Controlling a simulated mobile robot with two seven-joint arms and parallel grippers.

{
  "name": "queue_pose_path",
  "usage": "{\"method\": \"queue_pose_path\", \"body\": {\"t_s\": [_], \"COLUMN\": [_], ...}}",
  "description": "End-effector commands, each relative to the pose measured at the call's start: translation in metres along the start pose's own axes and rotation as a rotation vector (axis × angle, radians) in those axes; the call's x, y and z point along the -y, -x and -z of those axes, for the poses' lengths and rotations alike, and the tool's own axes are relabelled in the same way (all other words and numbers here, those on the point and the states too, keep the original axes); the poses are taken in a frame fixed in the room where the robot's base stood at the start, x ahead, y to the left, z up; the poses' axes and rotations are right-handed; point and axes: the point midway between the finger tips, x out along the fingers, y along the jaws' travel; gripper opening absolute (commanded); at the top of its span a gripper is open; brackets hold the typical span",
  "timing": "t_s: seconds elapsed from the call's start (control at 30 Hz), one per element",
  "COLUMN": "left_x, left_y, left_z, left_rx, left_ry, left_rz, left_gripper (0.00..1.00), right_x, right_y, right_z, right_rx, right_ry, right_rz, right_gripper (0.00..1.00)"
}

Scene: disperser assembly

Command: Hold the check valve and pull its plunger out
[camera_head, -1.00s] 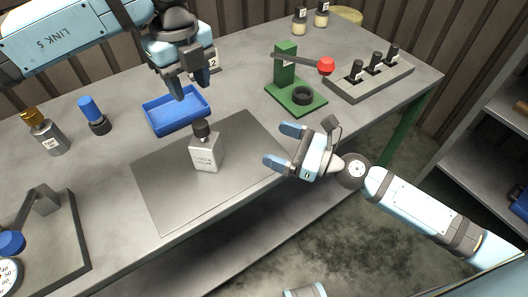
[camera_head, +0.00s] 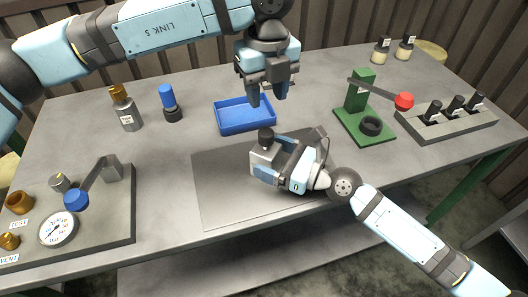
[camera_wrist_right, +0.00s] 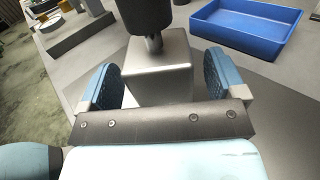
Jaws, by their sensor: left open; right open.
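The check valve, which I take to be the silver block (camera_head: 261,158) with a black knob on top (camera_head: 266,137), stands upright on the grey mat (camera_head: 215,190). My right gripper (camera_head: 272,161) is open, with one finger on each side of the block. In the right wrist view the block (camera_wrist_right: 160,75) stands between the two blue pads, with narrow gaps visible, and the black knob (camera_wrist_right: 150,18) rises out of frame. My left gripper (camera_head: 268,97) is open and empty, pointing down by the right end of the blue tray, behind and above the block.
The empty blue tray (camera_head: 240,129) lies behind the mat. A green press (camera_head: 362,115) with a red-knobbed lever and a grey rack (camera_head: 450,122) stand at right.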

Motion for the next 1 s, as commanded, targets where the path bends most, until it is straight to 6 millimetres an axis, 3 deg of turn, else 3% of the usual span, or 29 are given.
{"method": "queue_pose_path", "body": {"t_s": [0.2, 0.53, 0.57, 0.87, 0.9, 1.0], "left_x": [0.000, 0.000, 0.000, 0.000, 0.000, 0.000], "left_y": [0.000, 0.000, 0.000, 0.000, 0.000, 0.000], "left_z": [0.000, 0.000, 0.000, 0.000, 0.000, 0.000], "left_rx": [0.000, 0.000, 0.000, 0.000, 0.000, 0.000], "left_ry": [0.000, 0.000, 0.000, 0.000, 0.000, 0.000], "left_rz": [0.000, 0.000, 0.000, 0.000, 0.000, 0.000], "left_gripper": [0.43, 0.43, 0.43, 0.43, 0.43, 0.43], "right_x": [0.000, 0.000, 0.000, 0.000, 0.000, 0.000], "right_y": [-0.022, -0.025, -0.025, -0.025, -0.025, -0.025], "right_z": [-0.001, 0.000, 0.000, 0.000, 0.000, 0.000], "right_rx": [0.002, 0.000, 0.000, 0.000, 0.000, 0.000], "right_ry": [0.000, 0.000, 0.000, 0.000, 0.000, 0.000], "right_rz": [0.001, 0.001, 0.001, 0.001, 0.001, 0.001], "right_gripper": [0.89, 0.89, 0.87, 0.18, 0.53, 0.30]}}
